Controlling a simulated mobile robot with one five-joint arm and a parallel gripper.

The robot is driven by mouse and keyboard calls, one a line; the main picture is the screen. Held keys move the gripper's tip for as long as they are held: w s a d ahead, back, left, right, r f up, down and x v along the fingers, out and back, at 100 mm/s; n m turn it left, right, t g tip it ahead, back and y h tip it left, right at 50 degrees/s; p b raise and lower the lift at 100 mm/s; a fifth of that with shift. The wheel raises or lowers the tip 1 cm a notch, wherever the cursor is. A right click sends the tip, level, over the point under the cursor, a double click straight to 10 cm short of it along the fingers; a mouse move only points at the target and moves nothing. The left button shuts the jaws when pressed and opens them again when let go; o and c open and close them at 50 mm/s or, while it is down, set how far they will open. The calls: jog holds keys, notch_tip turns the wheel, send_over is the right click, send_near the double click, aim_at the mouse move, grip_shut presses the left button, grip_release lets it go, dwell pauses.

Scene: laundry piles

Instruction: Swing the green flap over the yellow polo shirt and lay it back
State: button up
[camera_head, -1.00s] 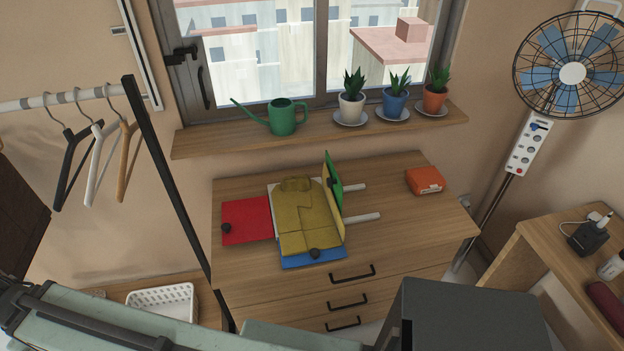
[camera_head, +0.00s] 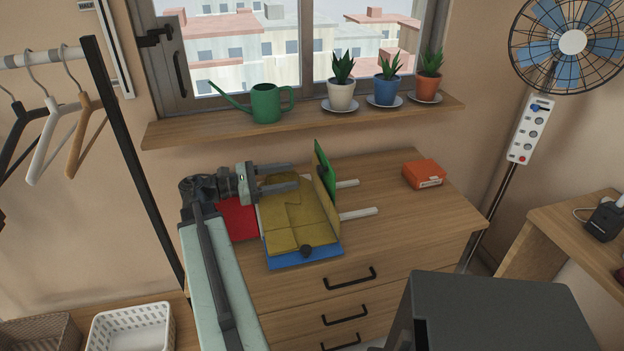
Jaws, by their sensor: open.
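The green flap (camera_head: 328,174) stands up nearly on edge at the right side of the folding board, with yellow cloth against its left face. The yellow polo shirt (camera_head: 297,222) lies on the board, its upper part partly hidden by my gripper. My gripper (camera_head: 295,175) is open and empty. Its two fingers point right, over the far part of the shirt, and their tips end left of the flap with a gap in the picture. The red flap (camera_head: 240,222) lies flat at the left, partly hidden by my arm. The blue flap (camera_head: 290,258) lies flat in front.
The board lies on a wooden dresser (camera_head: 410,215). Two pale rails (camera_head: 358,212) stick out right of the flap. An orange box (camera_head: 424,174) sits at the back right. The windowsill (camera_head: 200,131) behind holds a green watering can (camera_head: 266,104) and potted plants.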

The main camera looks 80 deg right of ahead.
aim_at(317, 170)
jog(key=x, duration=0.7)
jog(key=shift+s+d, duration=0.25)
jog(key=shift+s, duration=0.05)
grip_shut()
jog(key=shift+w+r, duration=0.1)
jog(key=shift+r, duration=0.05)
dwell(0.9)
